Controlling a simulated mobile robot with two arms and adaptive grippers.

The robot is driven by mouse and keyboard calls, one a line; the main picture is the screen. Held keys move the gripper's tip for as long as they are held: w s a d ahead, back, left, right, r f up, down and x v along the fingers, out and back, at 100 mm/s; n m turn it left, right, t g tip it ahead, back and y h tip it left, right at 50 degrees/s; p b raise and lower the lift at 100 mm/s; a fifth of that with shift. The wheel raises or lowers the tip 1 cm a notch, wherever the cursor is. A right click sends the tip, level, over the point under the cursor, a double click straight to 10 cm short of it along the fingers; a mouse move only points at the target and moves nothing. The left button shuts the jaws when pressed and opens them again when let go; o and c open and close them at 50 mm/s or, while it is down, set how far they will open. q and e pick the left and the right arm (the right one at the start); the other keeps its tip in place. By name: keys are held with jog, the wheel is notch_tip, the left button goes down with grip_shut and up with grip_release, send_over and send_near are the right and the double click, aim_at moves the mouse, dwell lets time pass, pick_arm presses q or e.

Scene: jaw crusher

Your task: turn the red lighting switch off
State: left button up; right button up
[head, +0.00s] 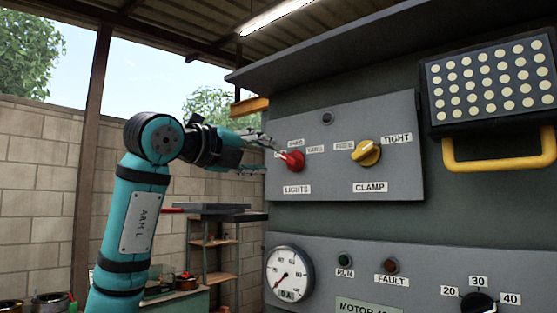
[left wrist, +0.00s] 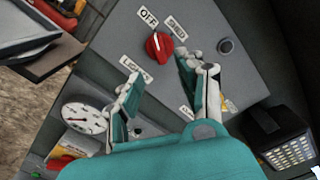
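The red lighting switch (head: 291,160) is a knob above the LIGHTS label on the grey upper panel. In the left wrist view the red knob (left wrist: 158,45) has a white pointer line that seems to point roughly toward the OFF label (left wrist: 148,17); its exact setting is hard to tell. My left gripper (head: 262,153) is just left of the knob, its fingers spread above and below the knob's height. In the left wrist view my left gripper (left wrist: 162,68) is open and empty, with the knob beyond its fingertips. My right gripper is not in view.
A yellow clamp knob (head: 367,153) sits right of the switch on the same panel. A lamp box with a yellow handle (head: 500,152) juts out at the right. Below are a round gauge (head: 289,274) and the RUN and FAULT lights. A shelf (head: 213,243) stands behind my arm.

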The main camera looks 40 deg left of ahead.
pick_arm(q)
jog(key=shift+s+a, duration=0.1)
jog(key=shift+s, duration=1.45)
